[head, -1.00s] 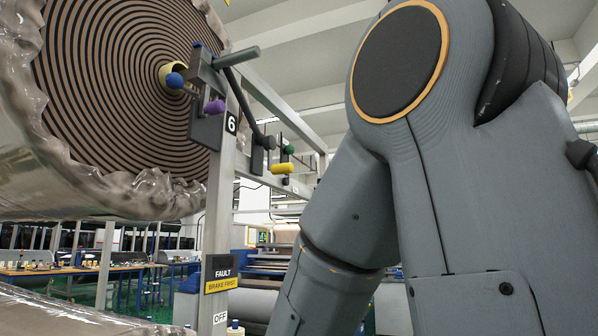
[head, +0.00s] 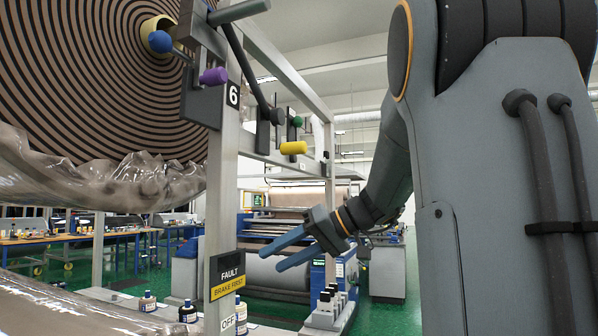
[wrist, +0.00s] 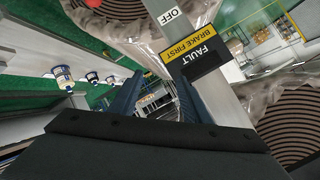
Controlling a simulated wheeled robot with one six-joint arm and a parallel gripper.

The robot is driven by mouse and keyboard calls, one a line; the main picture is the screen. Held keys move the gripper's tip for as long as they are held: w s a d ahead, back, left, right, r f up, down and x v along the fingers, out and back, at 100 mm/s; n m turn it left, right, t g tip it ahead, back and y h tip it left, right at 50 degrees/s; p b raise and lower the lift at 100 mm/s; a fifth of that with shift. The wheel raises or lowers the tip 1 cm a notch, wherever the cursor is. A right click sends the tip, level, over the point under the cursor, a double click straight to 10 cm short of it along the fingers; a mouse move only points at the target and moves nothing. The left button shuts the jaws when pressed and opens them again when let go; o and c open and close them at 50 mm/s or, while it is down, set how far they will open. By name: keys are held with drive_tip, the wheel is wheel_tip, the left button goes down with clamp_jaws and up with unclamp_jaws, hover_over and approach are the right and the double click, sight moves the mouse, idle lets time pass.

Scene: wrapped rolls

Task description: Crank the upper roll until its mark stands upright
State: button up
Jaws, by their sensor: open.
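The upper roll (head: 75,90) is a large roll in crinkled clear wrap with dark and tan spiral rings, at the upper left of the head view. Its yellow core (head: 156,38) has a blue knob (head: 160,41) in front. A purple handle (head: 213,76) sits beside it on the post marked 6. A grey bar (head: 238,11) and a dark lever (head: 250,70) stand out from the same post. I cannot make out an upright mark on the roll. My gripper (head: 262,258) is open and empty, below and right of these handles, near the sign. Its blue fingers also show in the wrist view (wrist: 155,97).
The post (head: 222,190) bears a FAULT / BRAKE FIRST sign (head: 227,276) and an OFF label (head: 228,323). Further back on the frame are a yellow handle (head: 293,148) and a green knob (head: 297,121). Bottles (head: 188,311) stand low by the post. A lower wrapped roll (head: 60,308) is at lower left.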

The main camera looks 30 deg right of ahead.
drive_tip(key=d+r+n+t+p, duration=0.1)
drive_tip(key=d+r, duration=0.1)
drive_tip(key=r, duration=0.3)
drive_tip(key=s+d+r+n+t+y, duration=0.1)
drive_tip(key=d+r, duration=0.1)
drive_tip(key=r, duration=0.3)
drive_tip(key=d+r+t+p, duration=0.1)
drive_tip(key=d+r, duration=0.2)
drive_tip(key=r, duration=0.3)
drive_tip(key=n+t+y, duration=0.1)
drive_tip(key=n+t, duration=0.1)
drive_tip(key=n, duration=0.1)
approach(306, 147)
drive_tip(key=x, duration=0.5)
drive_tip(key=shift+s+f+p, duration=0.1)
drive_tip(key=shift+f+p, duration=0.15)
drive_tip(key=shift+p, duration=0.05)
drive_tip(key=shift+a+r, duration=0.15)
drive_tip(key=shift+r, duration=0.2)
drive_tip(key=p+x, duration=0.3)
drive_tip(key=x, duration=0.4)
drive_tip(key=shift+w+a, duration=0.1)
drive_tip(key=shift+w, duration=0.15)
clamp_jaws()
